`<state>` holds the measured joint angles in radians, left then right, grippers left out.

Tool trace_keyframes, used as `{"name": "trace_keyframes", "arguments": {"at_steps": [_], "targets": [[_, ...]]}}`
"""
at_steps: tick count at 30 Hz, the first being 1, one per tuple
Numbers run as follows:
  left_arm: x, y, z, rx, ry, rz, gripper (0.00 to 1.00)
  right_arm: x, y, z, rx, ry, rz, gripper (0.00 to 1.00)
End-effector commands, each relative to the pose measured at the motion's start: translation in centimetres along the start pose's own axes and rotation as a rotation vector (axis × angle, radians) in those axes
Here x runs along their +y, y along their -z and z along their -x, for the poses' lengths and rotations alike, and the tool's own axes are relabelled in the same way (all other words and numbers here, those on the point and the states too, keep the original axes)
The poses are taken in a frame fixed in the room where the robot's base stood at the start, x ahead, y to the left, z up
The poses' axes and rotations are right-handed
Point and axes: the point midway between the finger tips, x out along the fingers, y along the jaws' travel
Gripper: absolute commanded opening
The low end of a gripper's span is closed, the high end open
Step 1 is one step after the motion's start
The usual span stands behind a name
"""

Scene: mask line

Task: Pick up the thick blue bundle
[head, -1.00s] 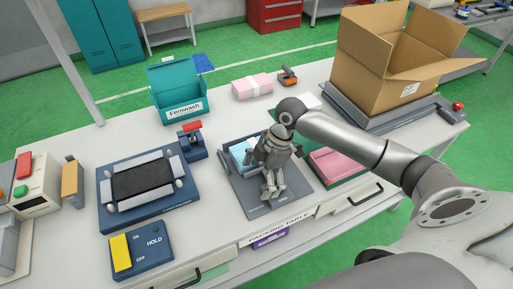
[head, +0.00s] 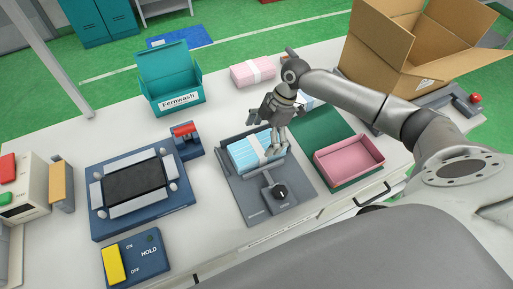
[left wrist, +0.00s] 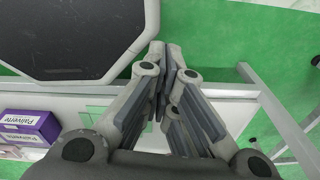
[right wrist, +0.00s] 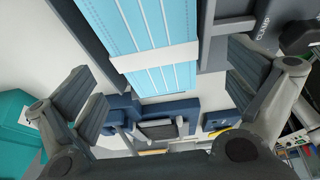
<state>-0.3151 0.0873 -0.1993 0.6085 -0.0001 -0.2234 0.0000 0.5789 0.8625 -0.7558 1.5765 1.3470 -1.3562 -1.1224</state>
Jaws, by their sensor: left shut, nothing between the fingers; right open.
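The thick blue bundle (head: 252,150) is a stack of light blue masks with a white band. It lies in the grey clamp fixture (head: 240,192) at the middle of the table. My right gripper (head: 272,138) is open above the bundle's right part and hides some of it. In the right wrist view the bundle (right wrist: 145,45) lies between and beyond the spread fingers (right wrist: 165,90), with no visible contact. My left gripper (left wrist: 172,85) is shut and empty in the left wrist view, away from the bundle. It is outside the head view.
A pink banded bundle (head: 253,72) lies at the back. A teal box (head: 172,85), an open pink box (head: 350,160), a large cardboard carton (head: 405,45) and a blue frame press (head: 140,188) surround the fixture.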

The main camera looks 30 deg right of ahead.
Motion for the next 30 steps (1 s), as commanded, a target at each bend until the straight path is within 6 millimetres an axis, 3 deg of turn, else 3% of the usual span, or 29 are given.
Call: {"name": "trace_keyframes", "arguments": {"at_steps": [5,13,21,30], "targets": [[-0.1,0.3,1.2,0.004,0.000,0.001,0.00,0.1,0.2,-1.7,0.001,0.003,0.000,1.00],[0.3,3.6,2.1,0.053,-0.004,0.005,0.00,0.3,0.0,-5.0,0.000,0.001,-0.001,1.00],[0.5,2.8,2.0,0.040,-0.006,0.005,0.00,0.3,-0.1,-5.3,-0.001,0.000,0.000,0.99],[0.5,1.9,2.0,0.026,-0.007,0.003,0.00,0.3,-0.1,-5.3,-0.001,0.000,0.000,0.60]]}}
